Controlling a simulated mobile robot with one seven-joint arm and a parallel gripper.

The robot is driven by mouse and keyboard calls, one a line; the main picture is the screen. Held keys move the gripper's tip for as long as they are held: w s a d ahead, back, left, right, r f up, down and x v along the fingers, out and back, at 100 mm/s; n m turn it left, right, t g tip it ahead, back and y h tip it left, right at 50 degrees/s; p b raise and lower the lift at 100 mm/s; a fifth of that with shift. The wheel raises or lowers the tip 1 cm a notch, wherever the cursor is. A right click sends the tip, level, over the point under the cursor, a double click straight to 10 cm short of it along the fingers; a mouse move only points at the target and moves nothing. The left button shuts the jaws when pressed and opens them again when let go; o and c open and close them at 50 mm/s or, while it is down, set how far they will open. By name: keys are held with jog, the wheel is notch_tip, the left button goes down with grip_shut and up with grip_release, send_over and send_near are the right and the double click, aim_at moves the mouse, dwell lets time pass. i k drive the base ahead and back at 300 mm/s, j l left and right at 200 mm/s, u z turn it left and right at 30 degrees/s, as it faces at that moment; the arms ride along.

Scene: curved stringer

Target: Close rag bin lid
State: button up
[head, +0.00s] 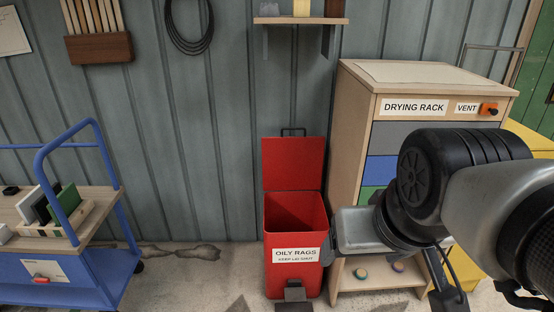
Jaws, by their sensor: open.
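The red rag bin (294,278) stands on the floor against the wall, labelled "OILY RAGS" and "KEEP LID SHUT". Its red lid (293,163) is open and stands about upright at the back of the bin, with a dark handle (293,132) at its top edge. The bin's mouth is uncovered and its inside shows dark red; I see no rags in it. My gripper (388,278) is right of the bin, in front of the drying rack, with its fingers spread and nothing seen between them. It appears apart from the lid; its distance from the bin's right side is unclear.
A drying rack (357,107) stands close right of the bin, partly hidden by my arm. A blue cart (60,270) is at the left. A small shelf (300,20) hangs above the lid. A dark pedal (294,293) is at the bin's foot. Floor between cart and bin is clear.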

aim_at(289, 163)
jog(key=i, duration=0.7)
jog(key=i+j, duration=0.15)
jog(key=i, duration=0.5)
